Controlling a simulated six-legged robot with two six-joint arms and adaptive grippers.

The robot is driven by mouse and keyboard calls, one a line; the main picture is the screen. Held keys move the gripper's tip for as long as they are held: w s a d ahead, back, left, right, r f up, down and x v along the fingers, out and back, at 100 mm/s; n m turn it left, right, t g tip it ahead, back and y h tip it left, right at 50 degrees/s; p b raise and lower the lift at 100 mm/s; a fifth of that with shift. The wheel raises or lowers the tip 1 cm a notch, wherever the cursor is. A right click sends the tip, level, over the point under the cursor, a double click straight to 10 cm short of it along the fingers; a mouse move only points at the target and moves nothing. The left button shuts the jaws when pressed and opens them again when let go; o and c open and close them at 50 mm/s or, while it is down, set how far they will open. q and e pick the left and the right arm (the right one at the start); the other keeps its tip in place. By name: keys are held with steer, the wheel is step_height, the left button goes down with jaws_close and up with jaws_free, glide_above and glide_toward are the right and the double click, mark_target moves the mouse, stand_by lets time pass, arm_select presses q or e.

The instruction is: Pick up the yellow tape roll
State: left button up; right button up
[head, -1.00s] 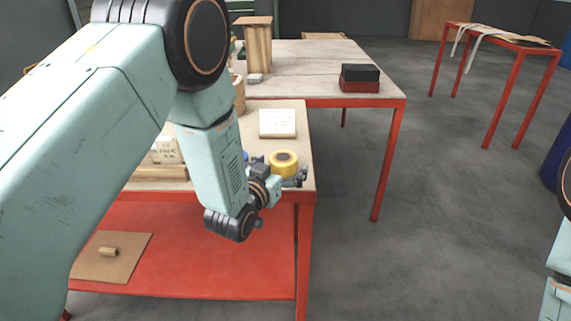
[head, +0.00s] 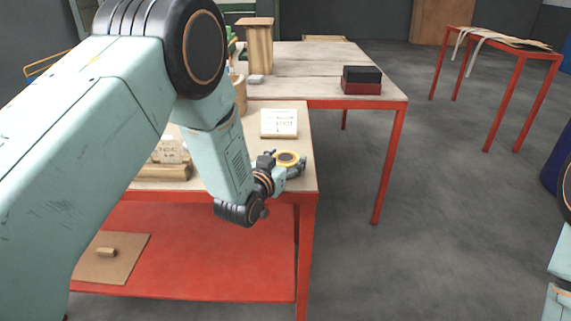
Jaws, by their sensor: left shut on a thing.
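The yellow tape roll (head: 287,157) is at the right edge of the near workbench (head: 307,135), seen in the head view. My left gripper (head: 285,168) is shut on it from the front, with a dark finger on either side. The gripper hides the lower part of the roll, so I cannot tell whether it still touches the bench top. My right gripper is not in view; only a part of my right arm shows at the right edge.
A black and red box (head: 361,80) sits on the farther table (head: 310,62). Open floor (head: 450,230) lies to the right.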

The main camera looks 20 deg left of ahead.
arm_select(q)
steer(key=shift+w+a+f, duration=0.1)
steer(key=shift+a+f, duration=0.05)
steer(key=c, duration=0.4)
steer(key=shift+c, duration=0.7)
